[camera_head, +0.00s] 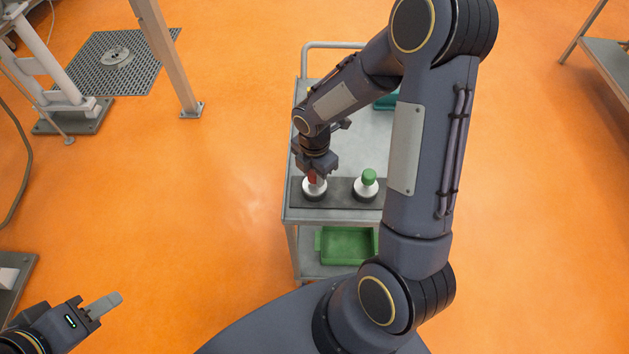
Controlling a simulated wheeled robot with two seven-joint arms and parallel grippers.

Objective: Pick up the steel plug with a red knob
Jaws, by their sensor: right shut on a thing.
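The steel plug with a red knob (314,190) stands on a dark mat (340,204) on the cart's top, at its left end. My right gripper (314,172) reaches down over it and is shut on the red knob, which is partly hidden by the fingers. The plug appears upright, with its base at the mat; I cannot tell if it is lifted. My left gripper (104,304) is at the lower left, away from the cart; its finger shows, but its opening is unclear.
A steel plug with a green knob (367,186) stands to the right on the same mat. A green tray (346,246) sits on the cart's lower shelf. My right arm hides the cart's right side. A metal post (168,60) stands left; orange floor between is clear.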

